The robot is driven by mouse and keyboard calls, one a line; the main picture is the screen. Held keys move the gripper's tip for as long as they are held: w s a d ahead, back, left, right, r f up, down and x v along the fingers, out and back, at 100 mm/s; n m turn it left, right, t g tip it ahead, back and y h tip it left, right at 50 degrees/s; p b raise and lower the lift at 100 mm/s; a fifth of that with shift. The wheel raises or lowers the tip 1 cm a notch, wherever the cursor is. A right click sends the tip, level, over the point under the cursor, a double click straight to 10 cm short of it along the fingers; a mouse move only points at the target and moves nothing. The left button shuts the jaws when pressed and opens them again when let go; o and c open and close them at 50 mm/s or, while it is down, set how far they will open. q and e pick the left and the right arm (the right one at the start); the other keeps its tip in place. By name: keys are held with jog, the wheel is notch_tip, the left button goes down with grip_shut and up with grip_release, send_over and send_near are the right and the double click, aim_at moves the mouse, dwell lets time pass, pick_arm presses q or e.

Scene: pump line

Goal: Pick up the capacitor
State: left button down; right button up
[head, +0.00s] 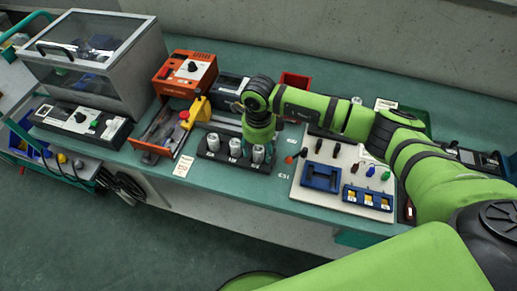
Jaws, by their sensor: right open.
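Silver capacitors stand upright in a black rack (211,156) on the teal bench: a left one (212,142), a middle one (235,148) and a right one (258,154). My right gripper (259,143) points down over the rack, just above or behind the right capacitor. It is open; its fingers are small and partly hidden, so I cannot tell whether they touch a capacitor. My left gripper is not in view.
A white board (338,185) with blue fixtures and coloured-handled tools lies right of the rack. An orange unit (185,75) and a yellow block with a red button (195,112) stand left. A red bin (295,82) is behind. A clear-lidded cabinet (95,60) is at far left.

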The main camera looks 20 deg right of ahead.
aim_at(260, 148)
jog(key=shift+f, duration=0.5)
jog(key=shift+c, duration=0.4)
grip_shut()
jog(key=shift+r, duration=0.15)
jog(key=shift+r, duration=0.25)
jog(key=r+b, duration=0.2)
jog(key=r, duration=0.1)
jog(key=shift+s+d+r, duration=0.15)
jog(key=shift+s+r, duration=0.05)
jog(key=shift+r, duration=0.05)
jog(key=s+d+r, duration=0.4)
jog(key=s+r, duration=0.6)
jog(key=r, duration=0.2)
jog(key=shift+d, duration=0.25)
